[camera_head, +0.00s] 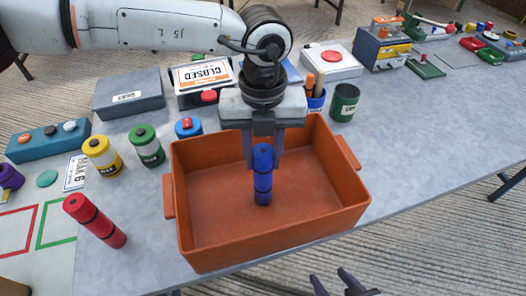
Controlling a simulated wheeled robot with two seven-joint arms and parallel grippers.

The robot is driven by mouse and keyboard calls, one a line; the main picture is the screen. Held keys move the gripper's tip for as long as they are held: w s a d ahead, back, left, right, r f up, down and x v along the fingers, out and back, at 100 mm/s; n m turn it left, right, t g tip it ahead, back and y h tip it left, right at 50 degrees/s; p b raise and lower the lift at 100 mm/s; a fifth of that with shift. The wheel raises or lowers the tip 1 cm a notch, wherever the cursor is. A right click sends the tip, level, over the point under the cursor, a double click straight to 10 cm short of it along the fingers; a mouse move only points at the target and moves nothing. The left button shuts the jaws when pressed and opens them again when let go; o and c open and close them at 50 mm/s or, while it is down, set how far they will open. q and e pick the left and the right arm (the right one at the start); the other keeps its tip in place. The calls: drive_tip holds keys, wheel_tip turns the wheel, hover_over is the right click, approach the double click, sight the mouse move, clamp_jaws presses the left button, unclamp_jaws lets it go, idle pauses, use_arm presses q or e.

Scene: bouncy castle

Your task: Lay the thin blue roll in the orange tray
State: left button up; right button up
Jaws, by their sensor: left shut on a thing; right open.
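The thin blue roll (263,180) is upright inside the orange tray (215,254), near its middle. My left gripper (264,160) comes down from above and is shut on the roll's upper part. I cannot tell whether the roll's lower end touches the tray floor. The tray is otherwise empty and stands on the grey table (125,262). My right gripper (335,285) shows only at the bottom edge, in front of the table, open and empty.
A red roll (95,220) lies left of the tray. Yellow (102,157), green (146,146) and blue (188,128) cans stand behind it. A dark green cup (343,102) and a blue pen cup (315,102) stand close behind the tray.

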use_arm(q)
drive_tip(key=shift+f, duration=0.1)
drive_tip(key=o, duration=1.2)
drive_tip(key=shift+o, duration=0.2)
wheel_tip(320, 180, up, 12)
drive_tip(key=b, duration=0.1)
drive_tip(key=shift+r, duration=0.2)
